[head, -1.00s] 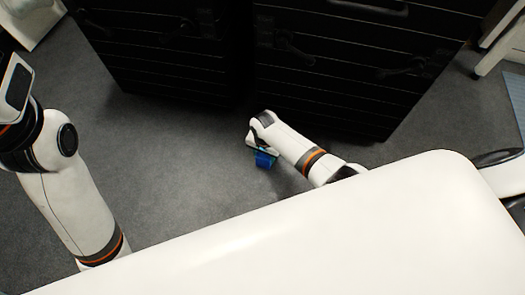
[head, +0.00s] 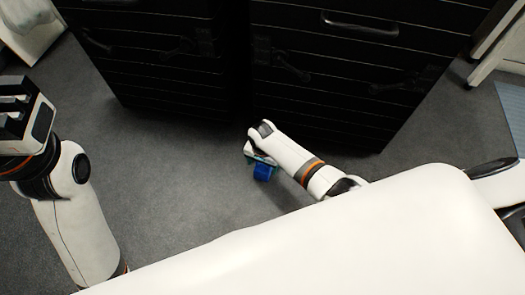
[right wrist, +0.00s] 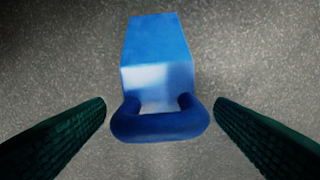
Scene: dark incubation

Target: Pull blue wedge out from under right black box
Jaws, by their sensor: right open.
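The blue wedge (head: 263,173) lies on the grey floor in front of the right black box (head: 345,75), and no box covers it in the right wrist view. There the wedge (right wrist: 157,45) shows its whole sloped body and its rounded loop handle (right wrist: 160,125). My right gripper (head: 259,160) is low over the floor at the wedge. In the right wrist view its two dark green fingers (right wrist: 160,103) are open on either side of the handle, with gaps on both sides. My left gripper (head: 20,105) is raised at the left edge, far from the wedge, and its opening is unclear.
The left black box (head: 155,60) stands beside the right one with a narrow dark gap. White furniture legs (head: 490,50) and a blue mat (head: 512,110) are at the right. Grey floor (head: 165,165) is free left of my right arm.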

